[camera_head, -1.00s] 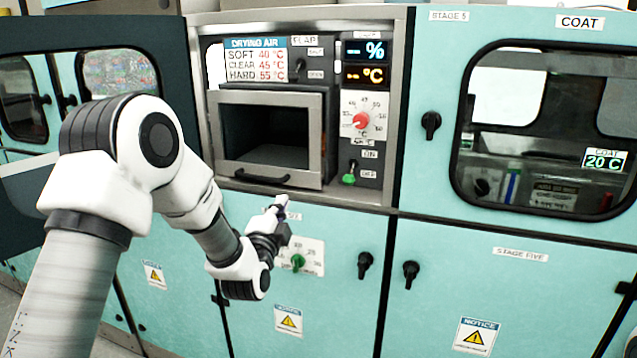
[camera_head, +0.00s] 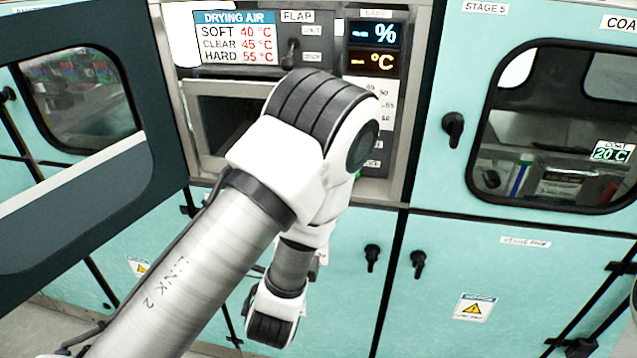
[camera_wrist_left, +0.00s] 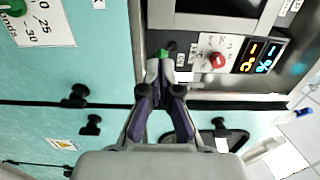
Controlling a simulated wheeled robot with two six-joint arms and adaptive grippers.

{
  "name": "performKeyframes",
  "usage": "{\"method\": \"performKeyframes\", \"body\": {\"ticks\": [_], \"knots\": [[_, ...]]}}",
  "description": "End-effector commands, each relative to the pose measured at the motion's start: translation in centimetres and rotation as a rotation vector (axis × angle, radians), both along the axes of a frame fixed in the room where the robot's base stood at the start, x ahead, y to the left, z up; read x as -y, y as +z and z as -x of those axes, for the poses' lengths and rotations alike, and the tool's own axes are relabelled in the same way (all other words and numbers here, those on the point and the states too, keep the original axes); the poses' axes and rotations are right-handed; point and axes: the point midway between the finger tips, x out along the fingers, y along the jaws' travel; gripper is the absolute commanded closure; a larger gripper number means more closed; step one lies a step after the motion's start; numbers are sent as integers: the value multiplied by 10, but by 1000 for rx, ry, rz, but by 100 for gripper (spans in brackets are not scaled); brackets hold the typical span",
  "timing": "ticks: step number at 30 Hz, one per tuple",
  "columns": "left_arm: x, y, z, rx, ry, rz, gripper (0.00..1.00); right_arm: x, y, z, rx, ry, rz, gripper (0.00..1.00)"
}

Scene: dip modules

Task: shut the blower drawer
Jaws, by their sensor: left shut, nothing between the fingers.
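The blower drawer (camera_head: 212,103) is a grey metal front with a dark window, under the drying air sign. My left arm hides its right and lower parts in the head view, so how far it stands out is hard to tell. Part of it seems to show at the top edge of the left wrist view (camera_wrist_left: 190,22). My left gripper (camera_wrist_left: 161,68) is shut and empty; its tips appear just beside the green switch (camera_wrist_left: 165,52), but contact cannot be told. In the head view its fingers are hidden behind my arm. My right gripper is in neither view.
The control panel with a red knob (camera_wrist_left: 217,60) and lit displays (camera_head: 374,48) lies right of the drawer. An open dark-framed door (camera_head: 160,165) stands at left. A closed windowed door (camera_head: 480,215) and black latches (camera_head: 453,128) lie to the right.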

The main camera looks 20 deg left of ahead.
Motion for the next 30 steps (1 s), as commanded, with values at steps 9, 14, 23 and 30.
{"method": "performKeyframes", "body": {"ticks": [9, 14, 23, 30], "knots": [[-4, -13, -17, 7, 3, 3, 100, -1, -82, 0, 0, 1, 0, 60], [-5, -12, -19, 7, -2, 0, 100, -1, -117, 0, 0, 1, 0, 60], [-21, 3, -85, 1, 0, 3, 100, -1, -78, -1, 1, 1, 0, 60], [-30, 2, -123, 0, -2, 1, 100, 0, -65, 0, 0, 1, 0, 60]]}}
